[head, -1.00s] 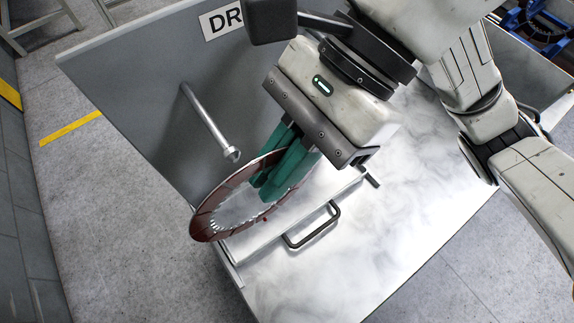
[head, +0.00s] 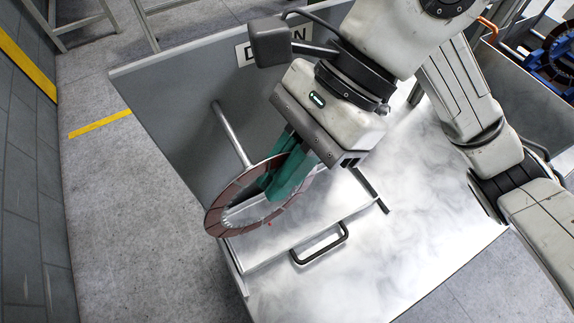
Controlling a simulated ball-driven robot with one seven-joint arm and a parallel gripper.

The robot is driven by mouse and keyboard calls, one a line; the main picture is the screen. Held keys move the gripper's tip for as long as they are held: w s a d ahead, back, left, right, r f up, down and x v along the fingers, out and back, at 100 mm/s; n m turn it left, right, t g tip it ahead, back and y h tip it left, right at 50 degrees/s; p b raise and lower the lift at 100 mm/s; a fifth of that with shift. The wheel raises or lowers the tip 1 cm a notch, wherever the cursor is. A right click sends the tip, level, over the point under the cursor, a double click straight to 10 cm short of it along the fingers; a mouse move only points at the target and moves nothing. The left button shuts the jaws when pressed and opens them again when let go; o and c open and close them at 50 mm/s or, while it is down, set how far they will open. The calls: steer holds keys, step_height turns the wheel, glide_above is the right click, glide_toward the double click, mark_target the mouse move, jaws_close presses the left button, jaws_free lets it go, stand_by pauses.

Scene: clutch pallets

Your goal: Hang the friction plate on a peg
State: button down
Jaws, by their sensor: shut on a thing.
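The friction plate (head: 225,206) is a thin brown ring with a toothed inner edge, held tilted over the metal worktop. My gripper (head: 278,188) is shut on its right part with green fingers, which hide some of the ring. A bare metal peg (head: 231,134) sticks out from the grey upright panel (head: 185,115). The peg's near end is hidden behind the plate's upper edge and the fingers. I cannot tell whether the peg enters the plate's hole or ends behind the ring.
The metal worktop (head: 400,245) is mostly clear, with a raised tray-like part and a black handle (head: 320,244) at its front. A partly covered sign (head: 244,54) is on the panel. A blue rack (head: 552,65) with more plates stands at the top right.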

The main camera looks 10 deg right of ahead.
steer(key=shift+m+t, duration=0.4)
steer(key=shift+t, duration=0.1)
steer(key=w, duration=0.1)
steer(key=w+a+f+b, duration=0.1)
steer(key=w, duration=0.3)
steer(key=shift+w+a+f, duration=0.1)
steer(key=shift+a+f, duration=0.05)
steer(key=shift+a, duration=0.15)
steer(key=shift+s, duration=0.2)
steer(key=c, duration=1.2)
jaws_free()
steer(key=shift+d, duration=0.1)
steer(key=shift+v, duration=3.45)
steer(key=shift+d, duration=0.15)
